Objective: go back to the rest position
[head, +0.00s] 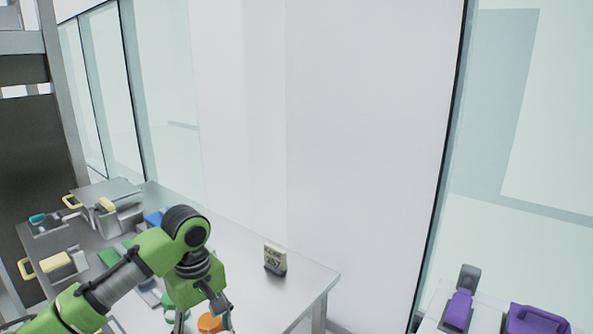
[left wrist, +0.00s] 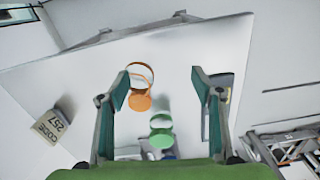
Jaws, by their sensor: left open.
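My left gripper (left wrist: 160,80) is open in the left wrist view, with its two fingers spread wide and nothing held between them. An orange round container (left wrist: 140,102) and a green one (left wrist: 160,138) show beyond and between the fingers, on the white table (left wrist: 85,80). In the head view my green left arm reaches in from the lower left over the table (head: 265,305). Its gripper (head: 207,312) is at the bottom edge, partly cut off, by the orange container (head: 210,323). My right gripper is not in view.
A small block marked 257 (head: 275,260) stands near the table's right end. Grey bins with yellow handles (head: 55,262) stand at the left. Purple objects (head: 535,320) are on a separate surface at the lower right. A white wall (head: 340,130) rises behind the table.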

